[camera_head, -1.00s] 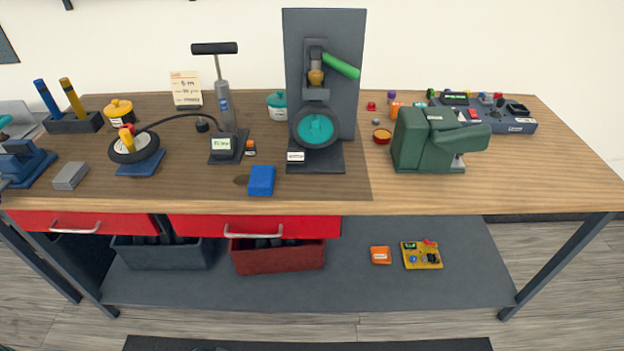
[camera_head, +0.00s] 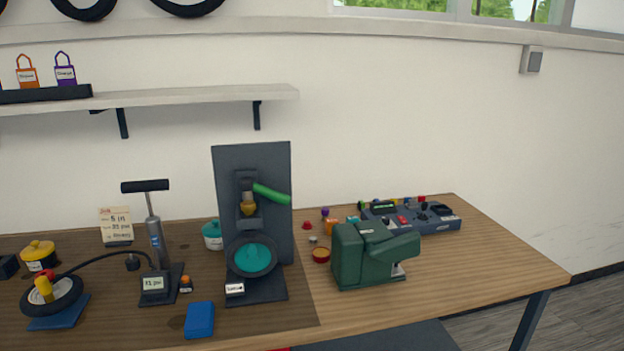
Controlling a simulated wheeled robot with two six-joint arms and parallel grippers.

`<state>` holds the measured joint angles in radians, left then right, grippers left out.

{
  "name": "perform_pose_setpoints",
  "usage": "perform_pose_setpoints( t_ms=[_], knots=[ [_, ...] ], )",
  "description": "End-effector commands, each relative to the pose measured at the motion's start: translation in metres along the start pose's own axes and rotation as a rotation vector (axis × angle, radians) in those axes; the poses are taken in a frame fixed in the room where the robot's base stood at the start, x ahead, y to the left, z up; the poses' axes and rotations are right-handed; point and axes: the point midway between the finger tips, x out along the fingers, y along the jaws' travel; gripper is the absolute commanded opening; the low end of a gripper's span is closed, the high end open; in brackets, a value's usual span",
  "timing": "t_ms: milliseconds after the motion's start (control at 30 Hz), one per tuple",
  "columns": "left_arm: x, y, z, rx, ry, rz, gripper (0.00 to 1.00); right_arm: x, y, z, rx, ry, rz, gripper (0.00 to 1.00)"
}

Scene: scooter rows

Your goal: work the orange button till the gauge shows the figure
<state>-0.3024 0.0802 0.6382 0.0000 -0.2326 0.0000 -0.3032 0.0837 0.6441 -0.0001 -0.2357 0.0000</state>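The pump (camera_head: 156,240) stands upright on the left part of the bench, with a black T-handle. Its base carries a small gauge display (camera_head: 153,284), which seems to read 13 psi, though the print is tiny. A small orange-topped button (camera_head: 186,284) sits just right of the pump base. A black hose runs from the pump to a small wheel (camera_head: 52,294) on a blue stand. A note card (camera_head: 116,225) behind the pump bears handwritten lines, one seemingly 35 psi. Neither of my grippers shows.
A dark press with a green lever (camera_head: 272,194) stands right of the pump. A blue block (camera_head: 199,319) lies in front. A green machine (camera_head: 372,254) and a grey control panel (camera_head: 412,216) are on the right. The bench's front right is clear.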

Motion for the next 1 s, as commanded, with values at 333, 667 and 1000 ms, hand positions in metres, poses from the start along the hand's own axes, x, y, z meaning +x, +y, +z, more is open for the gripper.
perform_pose_setpoints(
  t_ms=[333, 667, 1000],
  knots=[
    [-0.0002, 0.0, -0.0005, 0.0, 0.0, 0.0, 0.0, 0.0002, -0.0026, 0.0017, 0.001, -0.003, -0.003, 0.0],
    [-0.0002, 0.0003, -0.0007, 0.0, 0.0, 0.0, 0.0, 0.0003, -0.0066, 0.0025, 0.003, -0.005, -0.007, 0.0],
    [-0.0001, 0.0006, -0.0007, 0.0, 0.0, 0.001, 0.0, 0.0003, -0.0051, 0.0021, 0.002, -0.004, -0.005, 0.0]
  ],
)
